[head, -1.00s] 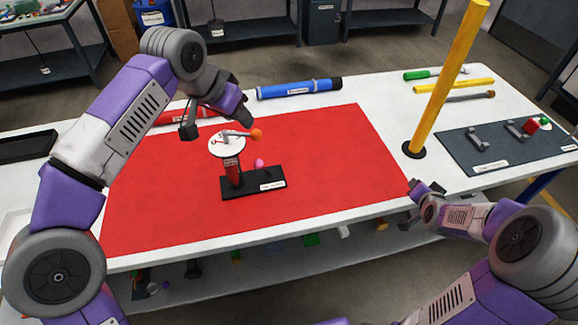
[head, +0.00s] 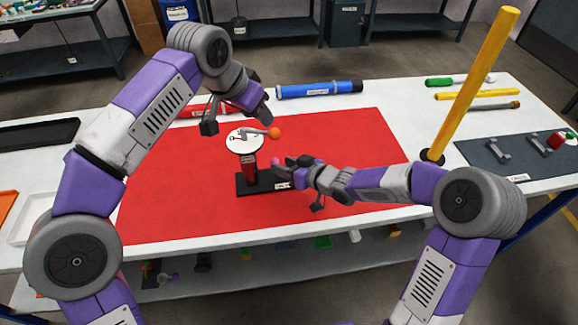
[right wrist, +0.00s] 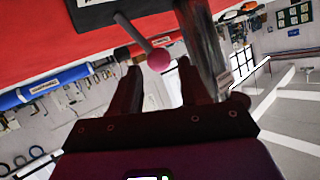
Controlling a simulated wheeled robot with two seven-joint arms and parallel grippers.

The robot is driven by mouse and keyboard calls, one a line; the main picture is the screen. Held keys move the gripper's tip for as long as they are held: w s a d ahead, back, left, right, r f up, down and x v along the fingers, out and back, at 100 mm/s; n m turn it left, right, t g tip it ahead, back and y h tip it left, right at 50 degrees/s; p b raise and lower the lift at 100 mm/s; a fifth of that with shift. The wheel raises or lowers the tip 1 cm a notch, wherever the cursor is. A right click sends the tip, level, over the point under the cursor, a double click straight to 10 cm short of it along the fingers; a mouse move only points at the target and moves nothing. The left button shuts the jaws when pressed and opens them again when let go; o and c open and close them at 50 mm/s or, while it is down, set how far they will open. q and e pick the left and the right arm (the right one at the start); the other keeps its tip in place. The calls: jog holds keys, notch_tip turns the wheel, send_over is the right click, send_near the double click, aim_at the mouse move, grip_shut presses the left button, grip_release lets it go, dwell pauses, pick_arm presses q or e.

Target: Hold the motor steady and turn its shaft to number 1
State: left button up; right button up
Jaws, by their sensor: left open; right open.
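The motor (head: 249,168) stands upright on a black base (head: 258,187) on the red mat. On its top is a white dial (head: 239,145) with a grey crank ending in an orange ball (head: 274,132). A thin rod with a pink ball (right wrist: 158,60) sticks up from the base area. My left gripper (head: 238,122) is open above and just behind the dial, apart from the crank. My right gripper (head: 300,184) is open, right of the motor. In the right wrist view the pink ball shows just beyond the gap between its fingertips (right wrist: 158,72). The dial's numbers are too small to read.
A blue tube (head: 320,89) and a partly hidden red tube (head: 192,112) lie behind the mat (head: 165,200). A yellow post (head: 470,85) stands at the right, by a grey board (head: 480,160) with brackets. The mat's front left is clear.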

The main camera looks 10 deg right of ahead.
send_over(271, 173)
notch_tip(271, 173, down, 3)
jog(key=shift+r, duration=0.15)
grip_shut()
